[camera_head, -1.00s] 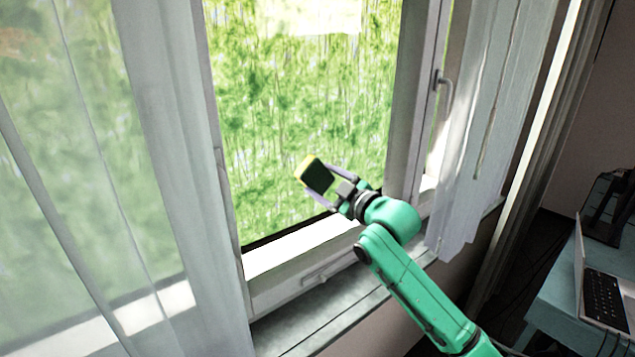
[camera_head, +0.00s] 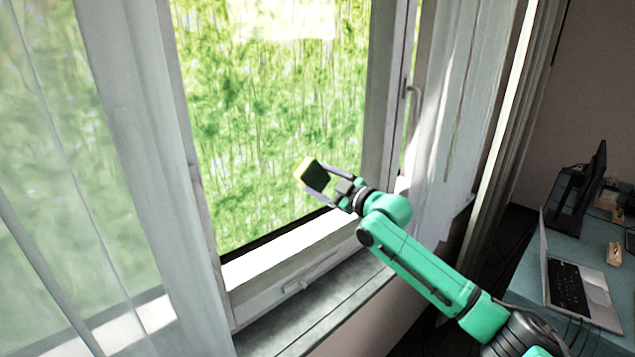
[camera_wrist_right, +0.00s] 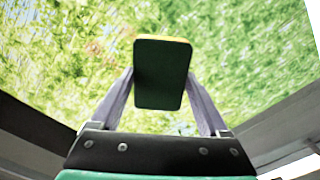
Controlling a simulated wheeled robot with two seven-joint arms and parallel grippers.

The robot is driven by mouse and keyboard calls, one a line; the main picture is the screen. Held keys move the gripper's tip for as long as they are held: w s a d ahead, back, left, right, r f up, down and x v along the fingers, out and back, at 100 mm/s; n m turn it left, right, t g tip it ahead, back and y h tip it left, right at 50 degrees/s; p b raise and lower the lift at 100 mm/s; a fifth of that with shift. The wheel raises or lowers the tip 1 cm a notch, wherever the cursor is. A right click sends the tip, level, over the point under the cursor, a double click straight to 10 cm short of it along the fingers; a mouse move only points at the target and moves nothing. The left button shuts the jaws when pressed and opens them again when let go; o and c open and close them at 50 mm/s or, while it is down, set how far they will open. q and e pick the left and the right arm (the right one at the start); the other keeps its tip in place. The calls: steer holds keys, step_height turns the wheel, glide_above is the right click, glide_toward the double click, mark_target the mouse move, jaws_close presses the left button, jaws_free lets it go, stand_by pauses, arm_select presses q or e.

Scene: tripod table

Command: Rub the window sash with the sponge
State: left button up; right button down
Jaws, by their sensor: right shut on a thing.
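My right gripper (camera_head: 322,180) is shut on the sponge (camera_head: 314,174), which has a dark green face and a yellow side. The right wrist view also shows the sponge (camera_wrist_right: 161,75) between the two fingers of the gripper (camera_wrist_right: 160,90). The window sash (camera_head: 290,262) is a pale frame around a pane with green foliage behind it. The sponge shows in front of the lower pane, above the bottom rail. I cannot tell whether it touches the glass. My left gripper is out of view.
Sheer curtains hang at the left (camera_head: 150,130) and at the right (camera_head: 450,100) of the window. A window handle (camera_head: 412,100) sits on the right frame. A sill (camera_head: 330,310) runs below. A desk with a laptop (camera_head: 575,285) stands at the right.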

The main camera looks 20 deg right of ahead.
mark_target(328, 177)
steer(key=shift+w+d, duration=0.3)
steer(key=shift+d, duration=0.5)
steer(key=shift+w+d+f+b, duration=0.1)
steer(key=shift+d+b, duration=0.25)
steer(key=shift+b, duration=0.1)
steer(key=shift+w+d, duration=0.15)
steer(key=shift+d, duration=0.15)
steer(key=shift+w+d+f, duration=0.1)
steer(key=shift+d+f, duration=0.05)
steer(key=shift+s+a+p, duration=0.25)
steer(key=shift+a+p, duration=0.5)
steer(key=shift+p, duration=0.35)
steer(key=shift+s+a, duration=0.35)
steer(key=shift+a, duration=0.45)
steer(key=shift+s+a+p, duration=0.15)
steer(key=shift+s+a, duration=0.5)
steer(key=shift+a, duration=1)
steer(key=shift+s+a+p, duration=0.1)
steer(key=shift+s+a, duration=0.5)
steer(key=shift+a, duration=1.05)
steer(key=shift+s+a+p, duration=0.15)
steer(key=shift+s+a, duration=0.5)
steer(key=shift+a, duration=1)
